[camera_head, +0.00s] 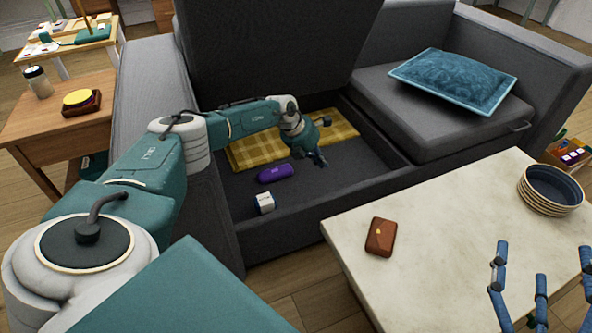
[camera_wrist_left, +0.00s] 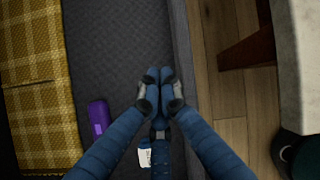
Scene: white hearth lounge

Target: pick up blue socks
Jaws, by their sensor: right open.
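I cannot make out any blue socks in either view. My left gripper (camera_head: 320,162) reaches down into the open storage compartment (camera_head: 235,195) of the grey sofa. In the left wrist view its blue fingers (camera_wrist_left: 158,76) come together at the tips above the dark compartment floor, close to the front wall, and nothing shows between them. The fingers hide part of the floor beneath. My right gripper (camera_head: 541,300) is at the lower right, open and empty, with its fingers spread near the marble table.
The compartment holds a yellow plaid blanket (camera_head: 255,153), a purple case (camera_head: 275,174) and a small white box (camera_head: 265,203). The raised seat lid (camera_head: 270,50) stands behind my left arm. The marble table (camera_head: 440,240) carries a brown case (camera_head: 380,237) and stacked bowls (camera_head: 550,190).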

